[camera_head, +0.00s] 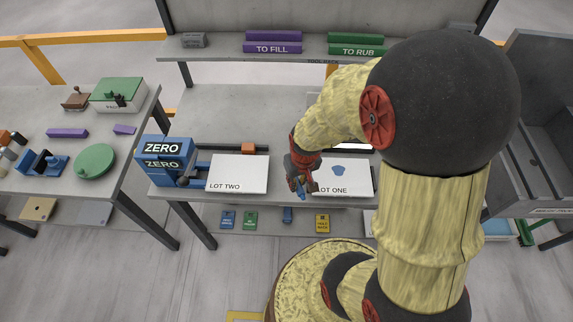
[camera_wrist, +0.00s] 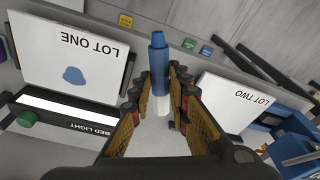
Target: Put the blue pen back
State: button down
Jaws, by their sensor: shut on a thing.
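My gripper (camera_head: 301,180) is above the front of the bench, in the gap between the LOT TWO board and the LOT ONE board. It is shut on the blue pen (camera_wrist: 158,50), which also shows below the fingers in the head view (camera_head: 301,194). In the wrist view the pen's blue end sticks out past the fingertips (camera_wrist: 160,78), and a white part shows between the fingers. The LOT ONE board (camera_head: 358,185) carries a blue patch (camera_head: 338,169). The LOT TWO board (camera_head: 227,175) is blank apart from its label. Contact between pen and bench cannot be told.
A blue ZERO device (camera_head: 165,160) stands left of LOT TWO. Small coloured tags, one yellow (camera_head: 322,223), hang along the front edge. A lit bed light (camera_wrist: 70,112) lies behind LOT ONE. A rear shelf (camera_head: 225,48) holds TO FILL and TO RUB blocks. A side table stands at left.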

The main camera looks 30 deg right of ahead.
jog(key=w+d+f, duration=0.1)
jog(key=w+f, duration=0.1)
jog(key=w, duration=0.1)
jog(key=w+d+f+b, duration=0.1)
jog(key=w+f, duration=0.2)
jog(key=w, duration=0.1)
jog(key=w+d+f, duration=0.2)
jog(key=w+f, duration=0.1)
jog(key=shift+w+f, duration=0.1)
jog(key=shift+w, duration=0.3)
jog(key=shift+w+d+f+b, duration=0.2)
jog(key=shift+w+f+b, duration=0.2)
jog(key=shift+f, duration=1.65)
jog(key=shift+f+b, duration=0.2)
jog(key=shift+b, duration=0.1)
jog(key=c, duration=1.7)
grip_release()
jog(key=shift+r, duration=0.1)
jog(key=shift+r, duration=0.1)
